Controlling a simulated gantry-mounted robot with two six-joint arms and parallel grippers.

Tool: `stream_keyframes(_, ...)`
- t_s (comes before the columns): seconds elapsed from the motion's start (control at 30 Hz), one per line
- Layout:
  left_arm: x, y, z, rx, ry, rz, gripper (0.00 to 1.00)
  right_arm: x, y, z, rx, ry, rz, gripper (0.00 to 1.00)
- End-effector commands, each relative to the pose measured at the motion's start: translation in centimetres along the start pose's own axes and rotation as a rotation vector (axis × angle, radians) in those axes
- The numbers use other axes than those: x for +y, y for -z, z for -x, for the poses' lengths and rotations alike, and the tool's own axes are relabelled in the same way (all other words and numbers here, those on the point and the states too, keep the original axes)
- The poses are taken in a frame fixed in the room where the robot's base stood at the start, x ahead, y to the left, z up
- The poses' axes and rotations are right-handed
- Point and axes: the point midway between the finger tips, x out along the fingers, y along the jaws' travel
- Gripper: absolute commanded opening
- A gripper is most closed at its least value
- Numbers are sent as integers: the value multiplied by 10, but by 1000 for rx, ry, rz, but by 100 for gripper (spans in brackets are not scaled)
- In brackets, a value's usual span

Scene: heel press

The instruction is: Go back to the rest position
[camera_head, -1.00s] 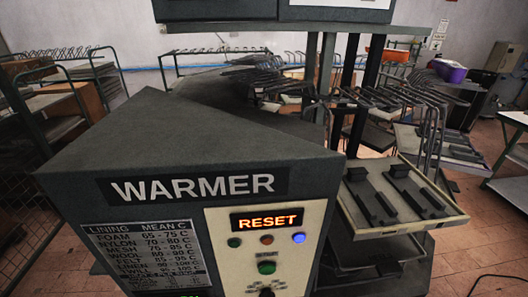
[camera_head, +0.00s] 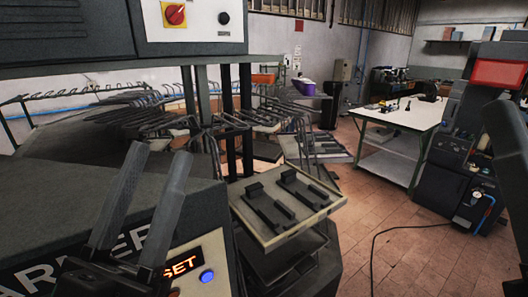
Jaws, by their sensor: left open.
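My left gripper (camera_head: 140,200) shows at the lower left of the head view, its two dark fingers pointing up and spread apart. It is open, with nothing between the fingers. It stands in front of the warmer (camera_head: 205,215) and hides part of the warmer's lettering and panel. The lit display (camera_head: 182,265) shows the letters "SET", and a blue button (camera_head: 207,276) glows beside it.
A tray (camera_head: 262,233) with dark fixtures sits right of the warmer. Racks with bent rods (camera_head: 120,110) stand behind. A white-topped table (camera_head: 405,115) and a dark machine with a red panel (camera_head: 500,73) are at the right. A cable (camera_head: 385,235) lies on the open tiled floor.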

Motion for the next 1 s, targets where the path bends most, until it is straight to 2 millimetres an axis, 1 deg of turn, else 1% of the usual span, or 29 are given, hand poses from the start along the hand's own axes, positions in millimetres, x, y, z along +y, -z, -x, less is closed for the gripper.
stream_keyframes(0.03,-24,36,-2,22,50,-39,46,0,0,0,0,0,0,50)
stream_keyframes(0.07,-38,52,0,25,84,-54,46,0,0,0,0,0,0,50)
stream_keyframes(0.1,-55,74,4,31,135,-68,46,0,0,0,0,0,0,50)
stream_keyframes(0.13,-68,90,9,38,177,-75,46,0,0,0,0,0,0,50)
stream_keyframes(0.17,-74,108,-4,32,193,-71,46,0,13,-15,-3,0,0,50)
stream_keyframes(0.2,-74,122,-27,21,183,-65,46,0,33,-37,-4,0,0,50)
stream_keyframes(0.27,-75,138,-47,18,180,-64,46,0,54,-57,2,0,0,50)
stream_keyframes(0.3,-76,151,-60,18,180,-64,46,0,66,-71,2,0,0,50)
stream_keyframes(0.37,-78,170,-80,17,179,-64,46,0,85,-91,2,0,0,50)
stream_keyframes(0.4,-80,183,-94,17,179,-64,46,0,98,-106,1,0,0,50)
stream_keyframes(0.47,-83,203,-116,16,178,-64,46,0,118,-128,1,0,0,50)
stream_keyframes(0.5,-84,217,-130,16,178,-64,46,0,132,-142,1,0,0,50)
stream_keyframes(0.6,-88,249,-164,15,177,-64,46,1,163,-177,1,0,0,50)
stream_keyframes(0.7,-91,272,-188,15,177,-64,46,1,186,-201,1,0,0,50)
stream_keyframes(0.8,-92,284,-200,14,177,-64,46,1,198,-215,0,0,0,50)
stream_keyframes(0.9,-93,287,-204,14,177,-64,46,1,201,-218,0,0,0,50)
stream_keyframes(1.0,-92,286,-202,14,177,-64,46,1,199,-216,-1,0,0,50)
